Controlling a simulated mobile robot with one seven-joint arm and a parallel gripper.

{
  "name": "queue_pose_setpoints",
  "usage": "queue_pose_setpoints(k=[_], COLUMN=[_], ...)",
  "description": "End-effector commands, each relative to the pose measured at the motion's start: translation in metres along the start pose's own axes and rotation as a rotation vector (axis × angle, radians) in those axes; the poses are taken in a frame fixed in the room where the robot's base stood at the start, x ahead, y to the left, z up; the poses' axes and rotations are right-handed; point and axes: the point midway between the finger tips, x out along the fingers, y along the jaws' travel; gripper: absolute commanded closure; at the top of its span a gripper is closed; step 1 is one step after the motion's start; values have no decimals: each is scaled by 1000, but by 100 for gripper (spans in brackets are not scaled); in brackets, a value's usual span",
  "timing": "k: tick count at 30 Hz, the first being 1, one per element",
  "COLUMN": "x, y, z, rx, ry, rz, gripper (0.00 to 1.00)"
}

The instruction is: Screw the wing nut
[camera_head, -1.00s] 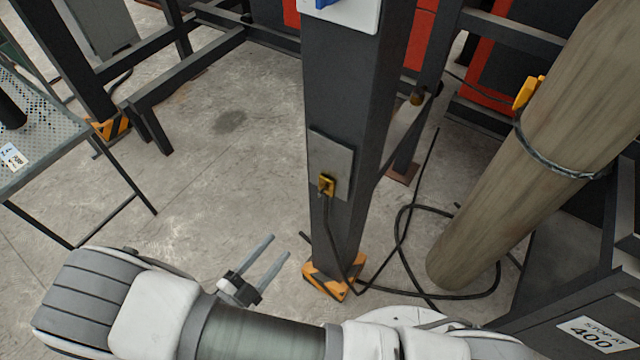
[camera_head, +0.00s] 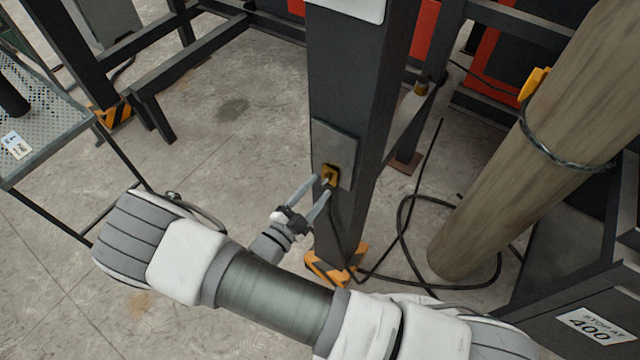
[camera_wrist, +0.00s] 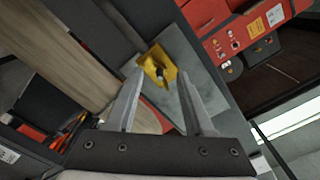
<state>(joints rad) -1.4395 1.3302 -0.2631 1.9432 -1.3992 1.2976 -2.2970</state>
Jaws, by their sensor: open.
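A small yellow fitting (camera_head: 330,175), which I take to be the wing nut, sits on a grey plate (camera_head: 345,143) on the dark upright post (camera_head: 345,80). A black cable hangs below it. My gripper (camera_head: 321,184) is open, with its two fingers reaching toward the fitting from the lower left. In the wrist view the yellow fitting (camera_wrist: 157,65) lies just ahead of and between the open fingertips (camera_wrist: 163,85), with a dark hole or stub in its middle. I cannot tell whether the fingers touch it.
A thick wooden log (camera_head: 545,150) leans at the right, with a dark band round it. Black cable (camera_head: 405,225) coils on the floor beside the post's orange-striped foot (camera_head: 335,268). A perforated table (camera_head: 45,115) stands at the left. Floor between is clear.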

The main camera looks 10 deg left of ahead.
Motion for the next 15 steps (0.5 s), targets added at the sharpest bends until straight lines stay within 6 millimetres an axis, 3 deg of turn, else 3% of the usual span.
queue_pose_setpoints(k=[6,15], x=[18,19], y=[0,0], z=[0,0], rx=[1,1], ry=[0,-1], rz=[0,0], gripper=[48,49])
